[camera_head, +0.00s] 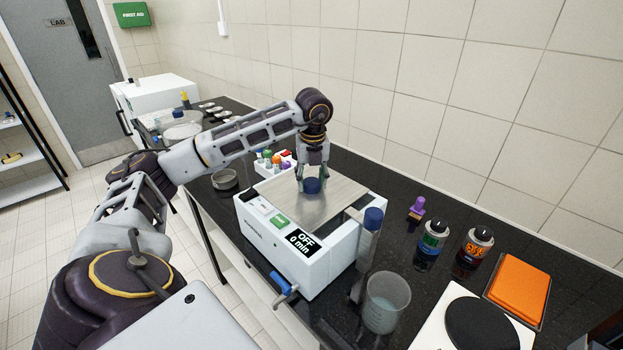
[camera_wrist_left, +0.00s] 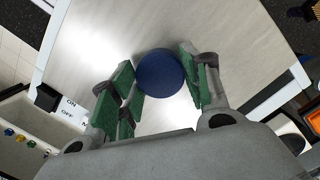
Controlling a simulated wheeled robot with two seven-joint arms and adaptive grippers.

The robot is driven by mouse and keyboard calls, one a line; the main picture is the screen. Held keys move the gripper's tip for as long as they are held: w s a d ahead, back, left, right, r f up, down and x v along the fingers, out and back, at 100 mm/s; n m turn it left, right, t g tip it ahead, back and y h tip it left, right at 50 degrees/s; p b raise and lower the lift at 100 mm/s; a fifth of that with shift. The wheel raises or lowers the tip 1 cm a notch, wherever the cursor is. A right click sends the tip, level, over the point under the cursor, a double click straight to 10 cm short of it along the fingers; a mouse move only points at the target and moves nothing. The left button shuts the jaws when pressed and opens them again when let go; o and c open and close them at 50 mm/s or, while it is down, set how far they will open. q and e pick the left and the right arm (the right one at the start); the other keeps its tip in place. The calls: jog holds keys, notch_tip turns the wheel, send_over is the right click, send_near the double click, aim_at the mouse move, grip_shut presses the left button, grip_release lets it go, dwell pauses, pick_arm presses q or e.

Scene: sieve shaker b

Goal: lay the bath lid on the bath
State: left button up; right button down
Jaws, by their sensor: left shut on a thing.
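The bath (camera_head: 300,250) is a white box with a display reading OFF, 0 min, on the black bench. The bath lid (camera_head: 335,192) is a flat grey metal plate with a round blue knob (camera_head: 312,186). My left gripper (camera_head: 312,181) is shut on the lid's knob from above. In the left wrist view the knob (camera_wrist_left: 160,74) sits between the green finger pads, with the lid (camera_wrist_left: 215,30) beneath. My right gripper is not in view.
A blue-capped tube (camera_head: 370,235) and a beaker (camera_head: 385,303) stand close in front of the bath's right side. A rack of coloured caps (camera_head: 270,160) is behind it at left. Two bottles (camera_head: 433,238) (camera_head: 476,244) and an orange tray (camera_head: 517,288) stand to the right.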

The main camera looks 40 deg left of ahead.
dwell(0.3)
pick_arm(q)
jog(key=o, duration=1.4)
jog(key=shift+r, duration=0.1)
jog(key=shift+r+p, duration=2.5)
jog(key=shift+r, duration=0.95)
